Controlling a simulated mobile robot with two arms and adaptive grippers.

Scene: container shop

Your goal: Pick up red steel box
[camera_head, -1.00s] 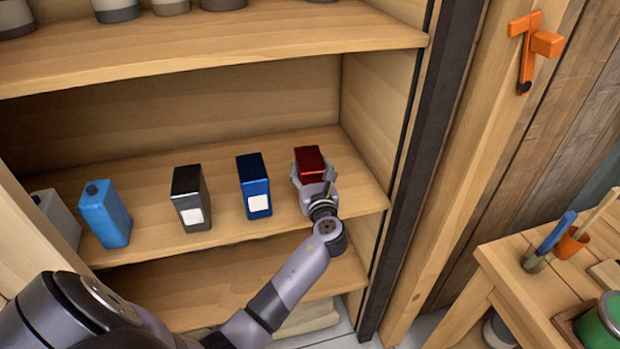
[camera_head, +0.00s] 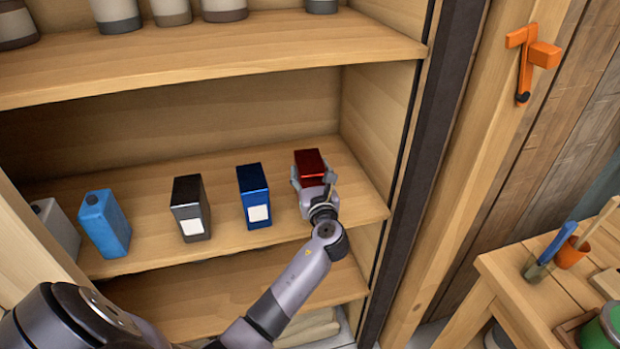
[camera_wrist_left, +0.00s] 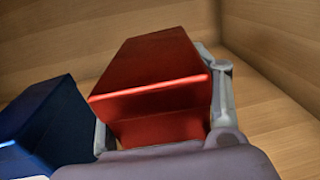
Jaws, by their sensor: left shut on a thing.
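The red steel box (camera_head: 309,163) stands upright on the middle shelf (camera_head: 140,226), near its right end. My left gripper (camera_head: 313,184) reaches it from the front and is shut on it, with one finger on each side. The left wrist view shows the shiny red box (camera_wrist_left: 152,75) between the two fingers (camera_wrist_left: 162,122). The box's lower front is hidden by the gripper in the head view. I cannot tell whether its base touches the shelf. My right gripper is not in view.
A blue box (camera_head: 253,195) stands just left of the red one, then a black box (camera_head: 190,207). A light blue can (camera_head: 104,222) and a grey can (camera_head: 56,228) are farther left. The cabinet's side wall is close on the right. The upper shelf (camera_head: 220,50) holds several containers.

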